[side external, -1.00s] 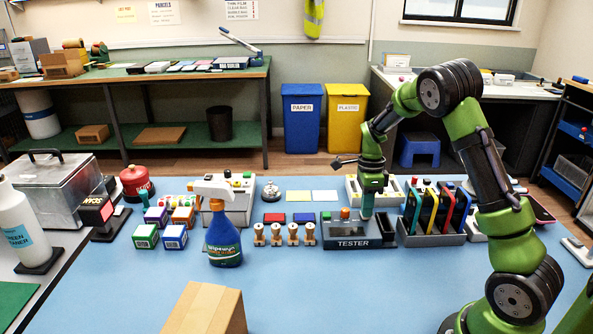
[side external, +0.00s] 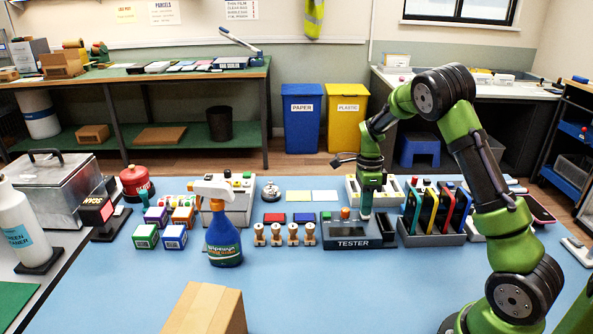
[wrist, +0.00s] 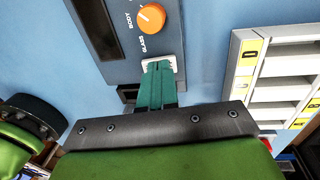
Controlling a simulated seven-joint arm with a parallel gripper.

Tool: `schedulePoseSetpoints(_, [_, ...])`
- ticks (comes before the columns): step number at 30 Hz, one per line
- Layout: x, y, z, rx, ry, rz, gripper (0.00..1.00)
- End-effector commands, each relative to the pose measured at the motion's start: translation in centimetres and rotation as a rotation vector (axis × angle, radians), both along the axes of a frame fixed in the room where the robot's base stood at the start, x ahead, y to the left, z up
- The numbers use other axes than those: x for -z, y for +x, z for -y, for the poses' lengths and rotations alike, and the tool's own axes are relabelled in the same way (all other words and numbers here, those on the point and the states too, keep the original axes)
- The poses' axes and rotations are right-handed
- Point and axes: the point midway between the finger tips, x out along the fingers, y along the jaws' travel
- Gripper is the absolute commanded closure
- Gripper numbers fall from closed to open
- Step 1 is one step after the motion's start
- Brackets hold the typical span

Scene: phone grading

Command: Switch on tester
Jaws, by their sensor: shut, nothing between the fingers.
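The tester (side external: 350,238) is a dark grey box with a label on its front, standing on the blue bench mat. Its orange knob (wrist: 151,18) shows in the wrist view, with a dark display strip to its left. My gripper (side external: 366,214) points down at the tester's top, right of the knob. In the wrist view its green fingers (wrist: 158,70) are shut together and empty. Their tips lie over a pale switch plate (wrist: 176,64) at the end of the tester's panel. The fingers hide most of that plate, so the switch position and any contact cannot be told.
A rack of coloured phones (side external: 434,225) stands close on the right of the tester. Several wooden stamps (side external: 292,235) stand on its left. A white labelled tray (wrist: 276,75) lies beyond it. The front of the mat is mostly clear, except for a cardboard box (side external: 207,310).

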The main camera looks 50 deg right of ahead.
Motion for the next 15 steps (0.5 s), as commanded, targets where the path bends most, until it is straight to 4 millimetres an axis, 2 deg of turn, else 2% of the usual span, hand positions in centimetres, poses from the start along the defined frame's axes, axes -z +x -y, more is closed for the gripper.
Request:
schedulePoseSetpoints(5, [-0.6,0.1,0.1,0.000,-0.001,0.002,1.00])
schedulePoseSetpoints(8, [-1.8,0.2,0.2,-0.001,-0.002,0.004,1.00])
schedulePoseSetpoints(15, [-7.2,0.8,0.7,-0.001,-0.003,0.005,1.00])
